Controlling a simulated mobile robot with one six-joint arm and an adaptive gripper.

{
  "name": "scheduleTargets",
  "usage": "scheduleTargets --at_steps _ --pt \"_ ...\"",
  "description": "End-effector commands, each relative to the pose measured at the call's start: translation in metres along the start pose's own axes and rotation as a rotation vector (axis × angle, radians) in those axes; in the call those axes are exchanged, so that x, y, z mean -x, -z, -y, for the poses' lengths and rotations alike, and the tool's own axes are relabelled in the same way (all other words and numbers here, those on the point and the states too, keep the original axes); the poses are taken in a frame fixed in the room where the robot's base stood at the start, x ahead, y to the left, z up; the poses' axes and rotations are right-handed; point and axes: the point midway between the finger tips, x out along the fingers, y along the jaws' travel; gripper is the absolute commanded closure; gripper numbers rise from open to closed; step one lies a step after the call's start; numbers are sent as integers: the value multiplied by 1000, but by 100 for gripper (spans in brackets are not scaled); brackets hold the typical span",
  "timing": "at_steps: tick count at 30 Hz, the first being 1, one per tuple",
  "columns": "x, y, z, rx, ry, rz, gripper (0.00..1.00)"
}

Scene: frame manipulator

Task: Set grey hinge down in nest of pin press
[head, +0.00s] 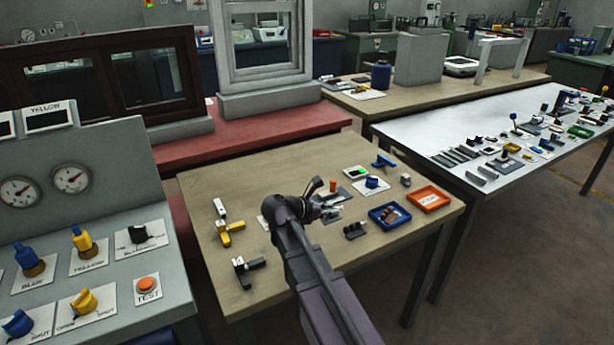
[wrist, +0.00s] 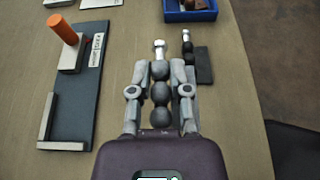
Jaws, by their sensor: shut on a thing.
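My gripper (wrist: 161,70) is shut on a dark grey piece with rounded lobes and a silver tip (wrist: 159,48), taken to be the grey hinge (wrist: 160,92). The hinge lies between the fingers, over bare table. In the head view my gripper (head: 328,211) is small and the hinge cannot be made out. The pin press (wrist: 85,90) is left of my gripper in the wrist view. It has a dark plate, an orange handle (wrist: 62,28) and a pale L-shaped corner (wrist: 48,118), perhaps the nest, which looks empty. The orange handle also shows in the head view (head: 333,185).
A black piece (wrist: 204,65) lies on the table close to the right finger. A blue tray (wrist: 190,14) with brown pieces stands beyond it, beside an orange tray (head: 430,198). Yellow (head: 230,234) and black (head: 245,272) fixtures stand at the table's left.

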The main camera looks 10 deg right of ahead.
Motion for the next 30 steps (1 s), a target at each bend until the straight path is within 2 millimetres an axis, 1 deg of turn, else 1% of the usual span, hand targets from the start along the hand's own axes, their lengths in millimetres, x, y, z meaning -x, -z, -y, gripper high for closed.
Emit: scheduleTargets --at_steps 1,6,9,13,15,18,30 --pt "2 -7 -19 0 -1 0 100" --pt "8 -20 -69 1 -2 1 100" --pt "12 -27 -97 1 -2 1 100" --pt "15 -33 -122 1 -2 1 100" --pt "17 -34 -130 1 -2 1 100" --pt "18 -34 -134 1 -3 1 100" --pt "18 -33 -134 1 -4 1 100"
